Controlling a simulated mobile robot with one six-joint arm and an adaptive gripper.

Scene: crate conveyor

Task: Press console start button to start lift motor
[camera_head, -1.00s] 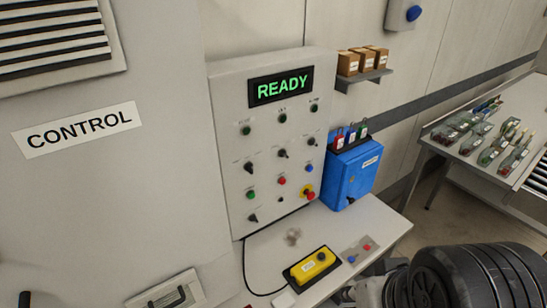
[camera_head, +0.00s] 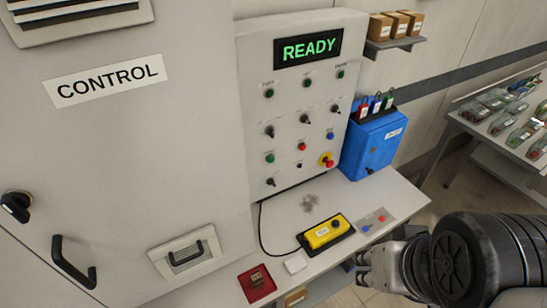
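The grey console (camera_head: 254,80) stands at the back of a light bench, with a lit green "READY" display (camera_head: 309,47) at its top. Below are rows of small knobs and buttons with labels too small to read. A green button (camera_head: 269,158) sits at the lower left, with a red button (camera_head: 302,147) to its right. A red mushroom button on yellow (camera_head: 327,160) is at the lower right. Which one is the start button I cannot read. My gripper (camera_head: 365,268) is low at the right, over the bench's front edge, apart from the console; its fingers are partly hidden.
A yellow pendant box (camera_head: 324,232) with a cable and a small plate with red and blue buttons (camera_head: 374,222) lie on the bench (camera_head: 228,279). A blue lock box (camera_head: 372,148) is beside the console. The CONTROL cabinet (camera_head: 110,150) fills the left.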

